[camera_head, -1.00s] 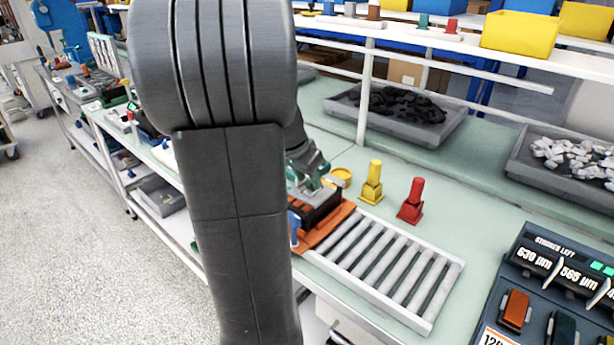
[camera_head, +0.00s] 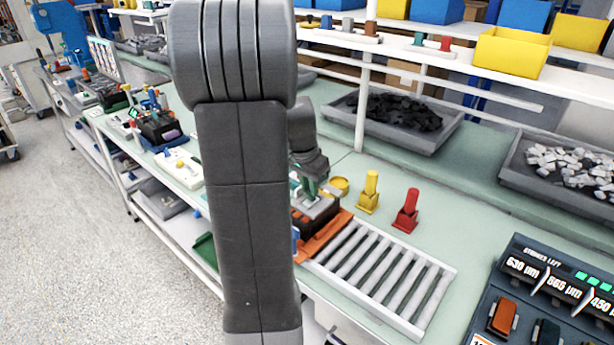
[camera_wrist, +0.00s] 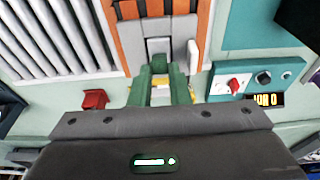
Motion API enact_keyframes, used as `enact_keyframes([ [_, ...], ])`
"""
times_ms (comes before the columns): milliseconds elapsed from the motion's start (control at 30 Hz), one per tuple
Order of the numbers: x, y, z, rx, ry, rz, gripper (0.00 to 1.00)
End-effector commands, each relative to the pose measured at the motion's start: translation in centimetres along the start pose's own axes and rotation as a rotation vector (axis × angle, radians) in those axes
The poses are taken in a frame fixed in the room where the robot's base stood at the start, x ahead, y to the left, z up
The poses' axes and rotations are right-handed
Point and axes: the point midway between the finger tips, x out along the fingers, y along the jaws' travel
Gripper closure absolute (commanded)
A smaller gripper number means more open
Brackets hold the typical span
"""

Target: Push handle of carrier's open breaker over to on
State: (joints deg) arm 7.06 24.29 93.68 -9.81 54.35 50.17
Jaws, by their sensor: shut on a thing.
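The orange carrier (camera_head: 326,236) sits at the left end of the roller track. A grey-topped breaker (camera_head: 322,207) sits on it. In the wrist view the orange carrier (camera_wrist: 131,42) frames the grey breaker (camera_wrist: 180,28). My gripper (camera_head: 311,187) points down at the breaker's top. In the wrist view the green fingers of my gripper (camera_wrist: 160,72) are close together at the breaker's near end, shut on its handle. The handle itself is mostly hidden by the fingers, so its position cannot be told.
The roller track (camera_head: 385,270) runs to the right of the carrier. A yellow stand (camera_head: 369,193) and a red stand (camera_head: 406,212) are behind it. A teal panel with knobs (camera_wrist: 262,78) is beside the breaker. A dark display rack (camera_head: 550,290) stands front right.

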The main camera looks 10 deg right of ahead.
Motion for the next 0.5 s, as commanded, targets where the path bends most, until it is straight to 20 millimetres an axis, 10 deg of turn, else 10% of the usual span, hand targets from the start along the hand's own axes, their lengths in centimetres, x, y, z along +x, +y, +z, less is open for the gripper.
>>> enact_keyframes([
  [500, 0.0, 0.0, -3.4, 0.003, -0.412, 0.000, 1.00],
])
